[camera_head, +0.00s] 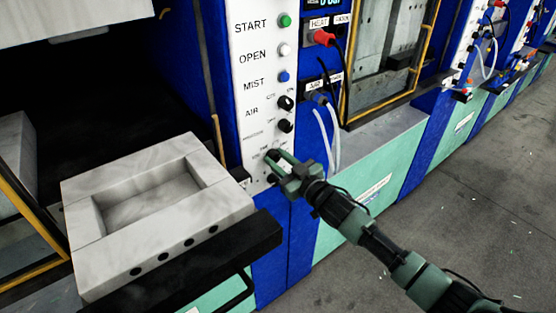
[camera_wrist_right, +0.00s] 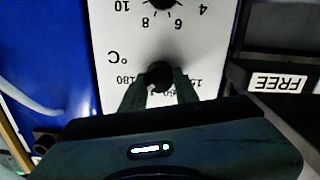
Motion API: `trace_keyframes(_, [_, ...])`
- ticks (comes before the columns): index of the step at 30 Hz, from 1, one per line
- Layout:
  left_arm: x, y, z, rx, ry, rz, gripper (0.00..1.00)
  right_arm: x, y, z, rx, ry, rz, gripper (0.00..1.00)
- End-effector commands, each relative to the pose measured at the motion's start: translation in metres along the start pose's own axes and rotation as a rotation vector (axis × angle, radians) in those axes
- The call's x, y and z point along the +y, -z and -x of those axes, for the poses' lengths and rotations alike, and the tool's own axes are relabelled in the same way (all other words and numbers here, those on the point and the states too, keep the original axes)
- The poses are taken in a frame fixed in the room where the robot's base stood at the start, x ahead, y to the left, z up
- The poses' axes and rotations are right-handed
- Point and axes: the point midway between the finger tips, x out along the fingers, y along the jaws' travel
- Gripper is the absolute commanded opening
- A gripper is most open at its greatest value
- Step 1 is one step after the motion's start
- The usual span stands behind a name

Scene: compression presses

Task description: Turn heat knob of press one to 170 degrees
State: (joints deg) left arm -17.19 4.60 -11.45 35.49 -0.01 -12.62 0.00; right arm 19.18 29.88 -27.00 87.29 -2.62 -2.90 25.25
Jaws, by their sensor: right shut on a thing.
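The heat knob (camera_wrist_right: 159,74) is a small black knob on the white panel of the near press. The wrist view shows it upside down, with °C, 180 and part of a number starting with 15 printed around it. My right gripper (camera_wrist_right: 160,92) is shut on this knob, one dark green finger on each side. In the head view my right gripper (camera_head: 279,163) reaches the lower part of the white panel (camera_head: 254,130) from the lower right. The knob's pointer is too dark to read. My left gripper is not in view.
A grey mould block (camera_head: 228,198) on a black shelf (camera_head: 235,255) juts out left of the panel, close to my gripper. White hoses (camera_head: 326,140) hang right of it. Upper panel knobs and buttons (camera_head: 286,103) sit above. The floor (camera_head: 455,200) at right is clear.

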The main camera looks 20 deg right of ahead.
Motion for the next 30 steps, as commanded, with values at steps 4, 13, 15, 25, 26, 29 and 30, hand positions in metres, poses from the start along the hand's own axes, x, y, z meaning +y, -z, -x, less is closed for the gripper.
trace_keyframes(4, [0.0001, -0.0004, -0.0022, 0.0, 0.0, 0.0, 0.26, -0.0004, 0.0, 0.0, 0.001, 0.0, 0.128, 0.0])
trace_keyframes(13, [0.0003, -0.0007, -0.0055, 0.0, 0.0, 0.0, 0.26, -0.001, -0.0004, -0.0001, 0.0, 0.0, 0.37, 0.0])
trace_keyframes(15, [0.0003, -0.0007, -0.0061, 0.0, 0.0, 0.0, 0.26, -0.0012, -0.0005, -0.0001, 0.0, 0.0, 0.415, 0.0])
trace_keyframes(25, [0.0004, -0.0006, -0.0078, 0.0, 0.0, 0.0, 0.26, -0.0019, -0.0004, -0.0001, 0.0, 0.0, 0.552, 0.0])
trace_keyframes(26, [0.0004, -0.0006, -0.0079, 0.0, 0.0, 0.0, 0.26, -0.0019, -0.0004, -0.0001, 0.0, 0.0, 0.558, 0.0])
trace_keyframes(29, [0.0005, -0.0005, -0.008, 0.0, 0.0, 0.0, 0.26, -0.002, -0.0004, -0.0001, 0.0, 0.0, 0.571, 0.0])
trace_keyframes(30, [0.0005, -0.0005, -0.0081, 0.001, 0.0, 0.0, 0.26, -0.002, -0.0004, -0.0001, 0.0, 0.0, 0.574, 0.0])
